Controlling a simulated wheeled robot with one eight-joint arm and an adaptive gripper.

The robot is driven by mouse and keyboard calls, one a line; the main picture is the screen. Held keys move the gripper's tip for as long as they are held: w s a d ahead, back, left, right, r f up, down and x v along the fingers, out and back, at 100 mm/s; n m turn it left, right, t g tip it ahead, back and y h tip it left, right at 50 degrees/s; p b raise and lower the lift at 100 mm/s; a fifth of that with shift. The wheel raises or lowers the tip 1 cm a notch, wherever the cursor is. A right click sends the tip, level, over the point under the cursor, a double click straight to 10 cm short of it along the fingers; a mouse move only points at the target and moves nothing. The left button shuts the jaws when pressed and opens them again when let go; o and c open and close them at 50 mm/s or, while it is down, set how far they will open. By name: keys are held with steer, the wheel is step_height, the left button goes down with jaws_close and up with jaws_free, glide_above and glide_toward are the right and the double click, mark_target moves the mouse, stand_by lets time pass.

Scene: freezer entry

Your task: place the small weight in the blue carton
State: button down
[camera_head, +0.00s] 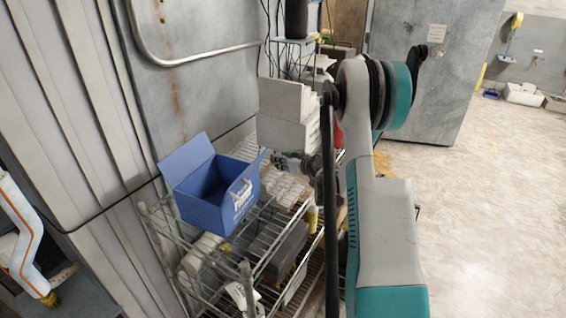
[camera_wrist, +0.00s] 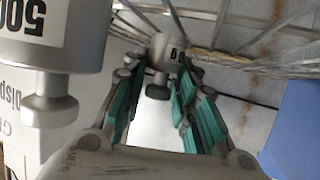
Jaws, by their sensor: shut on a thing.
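The small weight (camera_wrist: 164,52) is a grey metal cylinder with a knob and dark print. It sits between the teal-padded fingers of my gripper (camera_wrist: 160,78), which is shut on it, in the wrist view. The blue carton (camera_head: 207,200) stands with its lid flap raised on the wire rack in the head view. A blue surface, likely this carton, shows at the right edge of the wrist view (camera_wrist: 297,135). In the head view my arm and the clutter largely hide my gripper, and I cannot make out the weight there.
A larger weight marked 500 (camera_wrist: 55,35) is close at the left of the wrist view, beside a printed white box (camera_wrist: 20,100). White boxes (camera_head: 285,125) stand behind the blue carton on the wire rack (camera_head: 262,235). A metal wall is behind; open floor (camera_head: 490,200) lies right.

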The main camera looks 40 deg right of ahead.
steer(key=shift+f, duration=0.1)
steer(key=c, duration=1.6)
jaws_free()
steer(key=shift+o, duration=0.2)
